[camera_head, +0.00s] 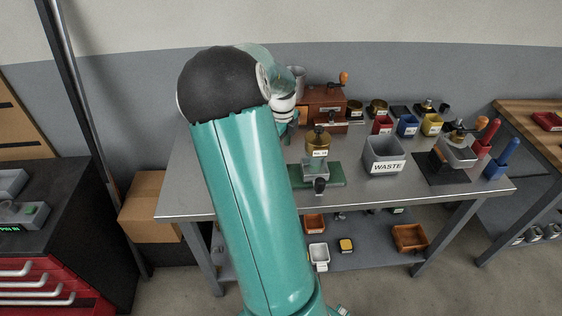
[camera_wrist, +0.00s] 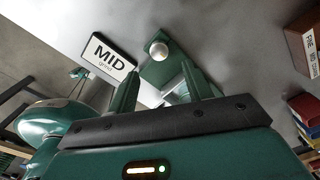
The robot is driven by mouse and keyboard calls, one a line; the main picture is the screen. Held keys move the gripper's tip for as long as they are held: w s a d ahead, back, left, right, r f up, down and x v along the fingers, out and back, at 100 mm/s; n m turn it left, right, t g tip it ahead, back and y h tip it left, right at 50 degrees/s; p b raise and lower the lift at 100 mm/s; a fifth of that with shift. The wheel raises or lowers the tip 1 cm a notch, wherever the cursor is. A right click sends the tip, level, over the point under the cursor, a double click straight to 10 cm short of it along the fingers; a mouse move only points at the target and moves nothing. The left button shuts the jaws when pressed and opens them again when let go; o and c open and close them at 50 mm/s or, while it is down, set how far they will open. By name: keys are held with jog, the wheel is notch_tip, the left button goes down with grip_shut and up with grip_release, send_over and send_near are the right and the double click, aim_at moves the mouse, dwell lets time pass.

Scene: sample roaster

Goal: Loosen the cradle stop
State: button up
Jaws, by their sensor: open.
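A small grey fixture (camera_head: 315,168) stands on a green base plate (camera_head: 336,173) near the front of the steel bench in the head view. A dark knob (camera_head: 320,186) shows at its front, and a brass-coloured canister (camera_head: 318,140) stands at its back. I cannot tell which part is the cradle stop. My gripper (camera_wrist: 160,64) is open, with its two green fingers apart. Past the fingertips, the wrist view shows a round silvery knob (camera_wrist: 158,49) on a green piece (camera_wrist: 172,66). No contact is visible. In the head view my arm hides most of the gripper.
A sign reading MID (camera_wrist: 110,58) is close to the left finger in the wrist view. A grey WASTE bin (camera_head: 384,157) stands right of the fixture. A brown wooden machine (camera_head: 322,106) and several coloured bins are behind. The bench front between fixture and bin is clear.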

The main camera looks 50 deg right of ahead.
notch_tip(320, 180, down, 7)
jog(key=shift+f, duration=0.2)
jog(key=c, duration=1)
